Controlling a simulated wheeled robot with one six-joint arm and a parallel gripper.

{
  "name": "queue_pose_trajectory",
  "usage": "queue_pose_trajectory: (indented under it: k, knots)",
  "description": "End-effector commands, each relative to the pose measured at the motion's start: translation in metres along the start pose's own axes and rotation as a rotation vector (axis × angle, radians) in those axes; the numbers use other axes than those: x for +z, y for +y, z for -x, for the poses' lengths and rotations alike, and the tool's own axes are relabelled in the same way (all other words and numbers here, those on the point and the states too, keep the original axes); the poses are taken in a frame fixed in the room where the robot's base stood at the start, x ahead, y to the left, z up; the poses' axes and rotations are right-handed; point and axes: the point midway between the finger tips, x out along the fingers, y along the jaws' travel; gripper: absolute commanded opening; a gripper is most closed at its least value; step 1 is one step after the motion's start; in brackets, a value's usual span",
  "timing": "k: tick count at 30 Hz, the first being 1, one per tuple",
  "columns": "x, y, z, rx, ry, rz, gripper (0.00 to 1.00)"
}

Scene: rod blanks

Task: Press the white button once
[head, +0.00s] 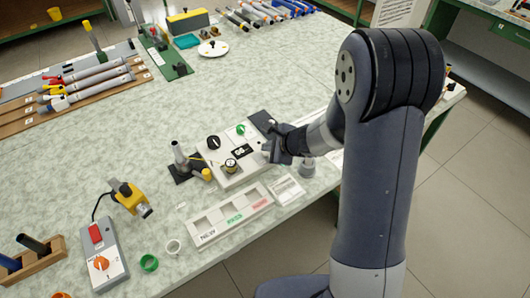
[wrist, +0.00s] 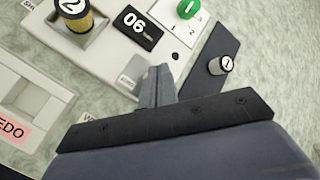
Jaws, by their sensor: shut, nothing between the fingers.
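The white control box (head: 228,172) stands on the bench in the head view, with a black display reading 90 (head: 243,151). The display also shows upside down in the wrist view (wrist: 135,28). My gripper (head: 267,152) is shut and empty at the right side of the box. Whether the fingertips touch the box I cannot tell.
A green knob (wrist: 188,8) and a yellow-black cylinder marked 2 (wrist: 75,18) are on the box. A dark plate (wrist: 208,62) with a small cylinder marked 1 (wrist: 221,65) lies beside it. A white tray (head: 230,217) lies in front.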

Motion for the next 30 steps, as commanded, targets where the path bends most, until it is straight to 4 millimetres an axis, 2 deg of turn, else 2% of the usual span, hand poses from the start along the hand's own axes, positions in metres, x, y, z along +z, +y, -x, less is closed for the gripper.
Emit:
queue_pose_trajectory:
  k: [30]
  knots:
    - [-0.0041,0.0040,-0.0056,0.000,0.000,0.000,0.00]
